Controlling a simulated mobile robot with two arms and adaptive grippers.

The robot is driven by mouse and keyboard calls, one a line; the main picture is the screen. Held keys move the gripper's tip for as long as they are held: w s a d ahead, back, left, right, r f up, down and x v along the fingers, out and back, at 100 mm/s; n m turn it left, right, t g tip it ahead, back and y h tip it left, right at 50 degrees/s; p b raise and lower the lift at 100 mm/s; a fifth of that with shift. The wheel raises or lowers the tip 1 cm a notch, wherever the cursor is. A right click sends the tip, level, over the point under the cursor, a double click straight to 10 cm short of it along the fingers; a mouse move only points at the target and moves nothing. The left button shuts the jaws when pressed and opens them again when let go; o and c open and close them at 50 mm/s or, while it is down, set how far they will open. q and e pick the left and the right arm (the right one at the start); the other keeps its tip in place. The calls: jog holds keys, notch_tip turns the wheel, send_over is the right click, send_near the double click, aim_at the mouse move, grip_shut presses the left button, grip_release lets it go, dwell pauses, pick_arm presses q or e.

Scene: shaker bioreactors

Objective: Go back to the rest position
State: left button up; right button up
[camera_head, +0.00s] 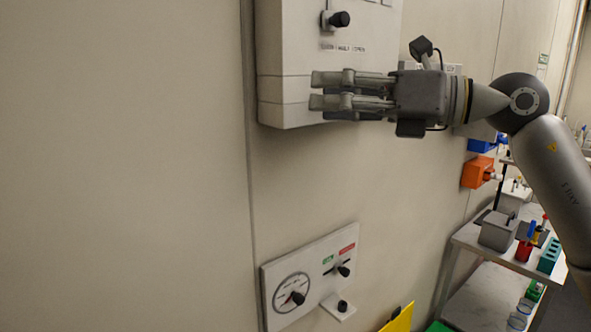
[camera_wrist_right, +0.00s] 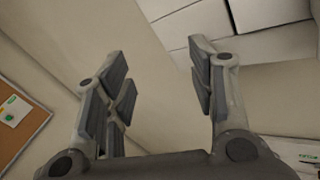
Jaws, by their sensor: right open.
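My right gripper (camera_head: 318,91) is raised in the upper middle of the head view, its arm coming in from the right. Its fingers point left and lie in front of the lower part of a white wall box (camera_head: 285,55). The right wrist view shows the same gripper (camera_wrist_right: 158,85) with its two fingers wide apart and nothing between them. I cannot tell from the head view whether the fingers touch the box. My left gripper is not in view.
A wall panel (camera_head: 318,262) with a round dial and small knobs is below the gripper. A bench (camera_head: 468,238) with a grey box, racks and containers stands at the right. An orange box (camera_head: 477,172) is on the wall. The left wall is bare. A corkboard (camera_wrist_right: 22,122) shows in the wrist view.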

jog(key=d+f+n+t+h, duration=0.4)
jog(key=d+f+n+h, duration=0.15)
jog(key=f+n, duration=0.65)
jog(key=d+f+n+t+h, duration=0.35)
jog(key=f+n+h, duration=0.4)
jog(key=f, duration=0.65)
jog(key=d+f+n+t+h, duration=0.35)
jog(key=d+f+n, duration=0.25)
jog(key=f+n, duration=0.6)
jog(key=s+d+f+m+g+h, duration=0.1)
jog(key=s+f+m+g, duration=0.1)
jog(key=s+f+g, duration=0.8)
jog(key=s+a+f+m+g+y, duration=0.1)
jog(key=s+f+g, duration=0.3)
jog(key=s+f, duration=1.25)
jog(key=s+f+g+b, duration=0.1)
jog(key=s+f+b, duration=0.1)
jog(key=f, duration=1.2)
jog(key=s+f+b, duration=0.2)
jog(key=f+b, duration=0.1)
jog(key=f, duration=1.2)
jog(key=s+d+f+g+b, duration=0.1)
jog(key=s+d+f+b, duration=0.1)
jog(key=s+f, duration=1.4)
notch_tip(320, 180, down, 4)
jog(key=shift+s+d+g+b, duration=0.2)
jog(key=shift+g+b, duration=0.1)
jog(key=shift+b, duration=0.4)
